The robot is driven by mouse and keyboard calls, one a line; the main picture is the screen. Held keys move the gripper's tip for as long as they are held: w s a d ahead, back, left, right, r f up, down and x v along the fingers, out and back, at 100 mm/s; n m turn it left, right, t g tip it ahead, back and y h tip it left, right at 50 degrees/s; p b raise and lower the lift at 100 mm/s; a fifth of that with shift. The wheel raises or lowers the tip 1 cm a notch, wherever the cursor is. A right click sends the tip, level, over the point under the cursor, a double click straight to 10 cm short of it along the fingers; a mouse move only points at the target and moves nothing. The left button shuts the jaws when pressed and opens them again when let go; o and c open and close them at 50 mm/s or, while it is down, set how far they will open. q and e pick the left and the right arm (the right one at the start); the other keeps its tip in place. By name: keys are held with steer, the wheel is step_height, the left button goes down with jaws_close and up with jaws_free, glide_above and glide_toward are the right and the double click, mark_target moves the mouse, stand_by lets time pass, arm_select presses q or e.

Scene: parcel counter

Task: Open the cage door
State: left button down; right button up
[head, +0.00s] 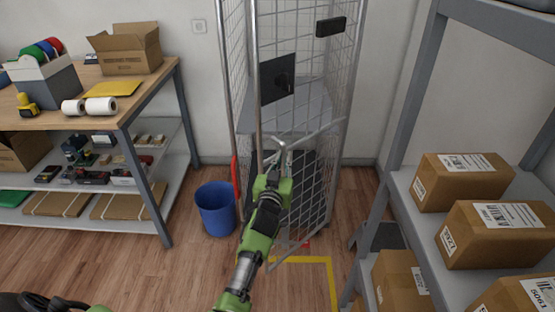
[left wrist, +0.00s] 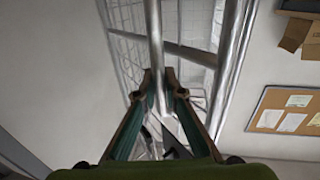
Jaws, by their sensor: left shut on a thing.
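The tall wire cage (head: 350,70) stands against the back wall. Its mesh door (head: 313,205) covers the lower front, and its top rail slants from the right post toward my gripper. The door looks turned outward at an angle, with its near edge on the left. My left gripper (head: 283,158) is at that edge, shut on a metal bar of the door. In the left wrist view the fingers (left wrist: 164,82) close around the upright bar (left wrist: 155,40). My arm hides part of the door's lower left. My right gripper is out of view.
A blue bin (head: 216,208) stands left of the cage, close to my arm. A workbench (head: 150,85) is at the left. A shelf with boxes (head: 463,180) is at the right. Yellow tape (head: 300,259) marks the floor before the cage.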

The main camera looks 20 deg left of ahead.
arm_select(q)
steer(key=shift+r, duration=0.1)
steer(key=c, duration=2.1)
jaws_free()
steer(key=v, duration=0.7)
steer(key=shift+s, duration=0.25)
steer(key=shift+d, duration=0.1)
